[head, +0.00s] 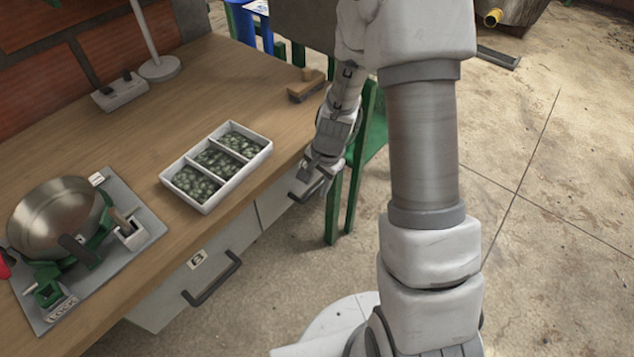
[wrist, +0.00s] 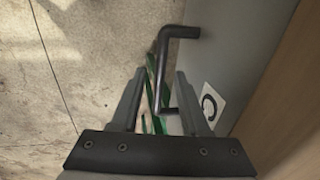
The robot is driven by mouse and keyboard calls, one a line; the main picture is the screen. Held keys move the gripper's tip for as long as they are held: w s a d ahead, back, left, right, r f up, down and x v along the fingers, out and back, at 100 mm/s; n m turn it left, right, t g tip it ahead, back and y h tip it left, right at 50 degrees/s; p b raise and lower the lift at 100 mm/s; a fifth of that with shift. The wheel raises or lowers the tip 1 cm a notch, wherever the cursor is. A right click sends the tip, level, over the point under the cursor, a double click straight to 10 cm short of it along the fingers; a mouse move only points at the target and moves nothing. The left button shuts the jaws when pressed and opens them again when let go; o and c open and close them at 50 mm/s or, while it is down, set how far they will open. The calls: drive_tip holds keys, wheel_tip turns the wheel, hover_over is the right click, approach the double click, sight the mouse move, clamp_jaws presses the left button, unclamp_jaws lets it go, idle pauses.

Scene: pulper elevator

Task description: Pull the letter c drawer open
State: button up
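The letter c drawer (head: 272,203) is a light grey front under the wooden table, right of the drawer labelled B, and looks shut. Its dark bar handle (head: 312,190) is partly covered by my gripper (head: 318,172) in the head view. In the wrist view, the white card with a black C (wrist: 209,104) is on the drawer front to the right. The handle (wrist: 163,60) runs between the two spread fingers of my gripper (wrist: 158,75). The fingers are open, one on each side of the bar, with visible gaps. Whether either finger touches it I cannot tell.
The B drawer (head: 170,300) has its own dark handle (head: 212,280). On the table (head: 130,130) stand a white three-part tray (head: 217,166) of greenish beans and a scale with a metal bowl (head: 58,215). A green chair (head: 370,130) stands close behind my gripper.

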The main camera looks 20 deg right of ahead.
clamp_jaws()
idle(1.2)
